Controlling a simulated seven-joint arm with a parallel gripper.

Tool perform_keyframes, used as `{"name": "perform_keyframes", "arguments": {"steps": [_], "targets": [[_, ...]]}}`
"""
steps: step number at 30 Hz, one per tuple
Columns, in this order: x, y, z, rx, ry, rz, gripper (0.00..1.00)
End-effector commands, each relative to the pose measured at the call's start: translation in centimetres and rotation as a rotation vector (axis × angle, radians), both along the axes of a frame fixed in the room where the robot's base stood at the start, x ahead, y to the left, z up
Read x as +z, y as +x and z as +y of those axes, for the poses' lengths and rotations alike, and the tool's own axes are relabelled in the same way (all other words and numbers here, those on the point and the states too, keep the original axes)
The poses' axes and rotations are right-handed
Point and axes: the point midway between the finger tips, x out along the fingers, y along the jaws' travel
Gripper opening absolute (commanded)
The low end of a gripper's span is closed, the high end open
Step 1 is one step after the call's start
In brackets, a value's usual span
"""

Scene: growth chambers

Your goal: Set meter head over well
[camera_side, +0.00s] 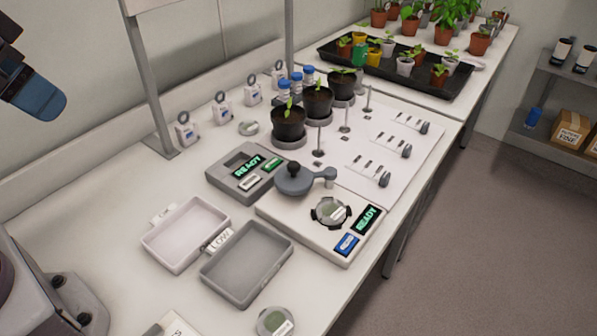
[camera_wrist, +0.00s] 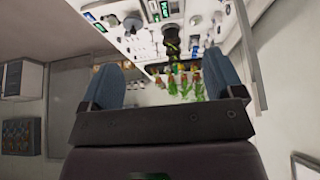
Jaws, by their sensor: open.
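The meter head (camera_side: 294,179) is a grey round cap with a black knob and a short side arm. It sits at the back left of the white meter unit (camera_side: 290,228), beside the well and not over it. The well (camera_side: 330,212) is a round opening with a dark clamp ring and a pale disc inside. The unit's screen (camera_side: 367,219) reads READY. My gripper (camera_side: 40,96) is at the upper left of the side view, high above the bench and far from the meter head. In the wrist view my gripper (camera_wrist: 165,82) has its blue fingers wide apart and empty.
Two open trays, one white (camera_side: 163,254) and one grey (camera_side: 222,292), lie left of the unit. A second READY device (camera_side: 224,181) stands behind it. Potted seedlings (camera_side: 288,125) stand further back. A metal post (camera_side: 148,80) rises at the bench's rear.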

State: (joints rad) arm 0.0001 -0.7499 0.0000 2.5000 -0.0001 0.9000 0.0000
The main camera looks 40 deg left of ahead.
Motion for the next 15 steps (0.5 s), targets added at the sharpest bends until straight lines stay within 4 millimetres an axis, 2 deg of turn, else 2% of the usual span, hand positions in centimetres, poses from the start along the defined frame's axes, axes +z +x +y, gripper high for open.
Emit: {"name": "perform_keyframes", "arguments": {"steps": [1, 7, 11, 15], "targets": [[0.0, 0.0, 0.0, 0.002, 0.0, 0.001, 0.75], [-1.7, 0.6, 0.4, 0.021, 0.0, 0.089, 0.29], [-2.6, 2.5, 0.7, 0.04, -0.01, 0.174, 0.0], [-3.4, 5.6, 0.7, 0.054, -0.043, 0.257, 0.0]]}}
